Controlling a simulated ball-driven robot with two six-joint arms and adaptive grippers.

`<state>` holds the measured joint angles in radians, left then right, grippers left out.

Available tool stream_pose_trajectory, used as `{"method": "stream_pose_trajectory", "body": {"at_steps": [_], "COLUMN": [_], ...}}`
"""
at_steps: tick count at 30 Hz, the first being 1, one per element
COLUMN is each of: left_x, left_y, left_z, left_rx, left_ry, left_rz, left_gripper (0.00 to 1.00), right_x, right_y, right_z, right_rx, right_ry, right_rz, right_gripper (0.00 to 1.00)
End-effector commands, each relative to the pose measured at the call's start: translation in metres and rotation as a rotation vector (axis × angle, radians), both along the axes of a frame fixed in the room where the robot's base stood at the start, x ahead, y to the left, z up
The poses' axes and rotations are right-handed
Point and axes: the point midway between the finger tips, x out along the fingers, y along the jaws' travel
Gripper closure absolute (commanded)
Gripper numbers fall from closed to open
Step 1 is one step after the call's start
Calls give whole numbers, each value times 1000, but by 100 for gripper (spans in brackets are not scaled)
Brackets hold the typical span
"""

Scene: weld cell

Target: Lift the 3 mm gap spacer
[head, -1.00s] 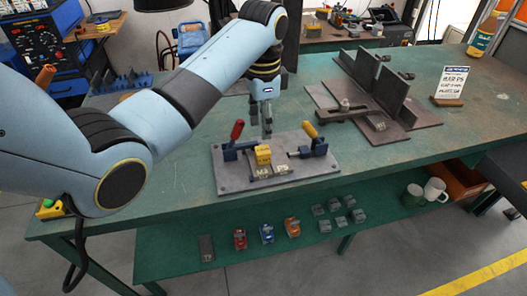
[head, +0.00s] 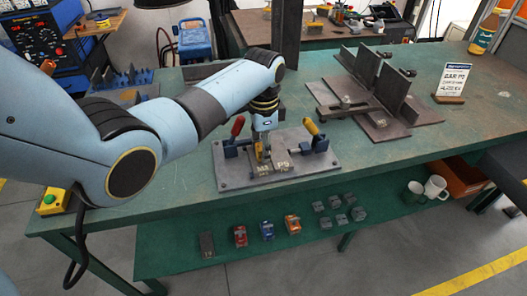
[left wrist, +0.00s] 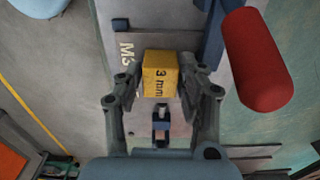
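The yellow 3 mm gap spacer (left wrist: 161,76) is a small block marked "3 mm". It sits between the two fingers of my left gripper (left wrist: 160,80) in the left wrist view, with both fingers against its sides as far as I can see. In the head view my left gripper (head: 262,153) points down at the grey fixture plate (head: 232,182) and hides much of the spacer. The spacer appears low, at the fixture; I cannot tell whether it touches the plate. My right gripper is not in view.
A red-handled clamp (head: 237,128) stands left of the gripper and a yellow-handled clamp (head: 312,129) right of it. The red handle (left wrist: 258,60) is close in the left wrist view. Dark angle plates (head: 375,85) stand at the back right. The green table (head: 440,130) is clear front right.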

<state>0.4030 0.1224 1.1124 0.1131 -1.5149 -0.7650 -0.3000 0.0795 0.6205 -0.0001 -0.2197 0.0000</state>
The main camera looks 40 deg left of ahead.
Motion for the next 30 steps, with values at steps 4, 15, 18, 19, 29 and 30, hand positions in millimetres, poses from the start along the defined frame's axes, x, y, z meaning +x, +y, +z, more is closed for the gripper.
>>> {"method": "stream_pose_trajectory", "body": {"at_steps": [4,15,18,19,29,30], "left_x": [0,1,1,1,2,2], "left_y": [0,0,0,0,0,0], "left_z": [0,1,1,1,30,37], "left_rx": [0,0,0,0,1,1], "left_ry": [-1,-1,-1,-1,-6,-6], "left_rz": [0,0,0,0,0,0], "left_gripper": [62,100,100,100,100,100], "right_x": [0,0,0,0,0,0], "right_y": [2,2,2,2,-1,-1], "right_z": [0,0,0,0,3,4], "right_rx": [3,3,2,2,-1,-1], "right_ry": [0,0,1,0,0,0], "right_rz": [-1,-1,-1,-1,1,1], "right_gripper": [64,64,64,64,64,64]}}
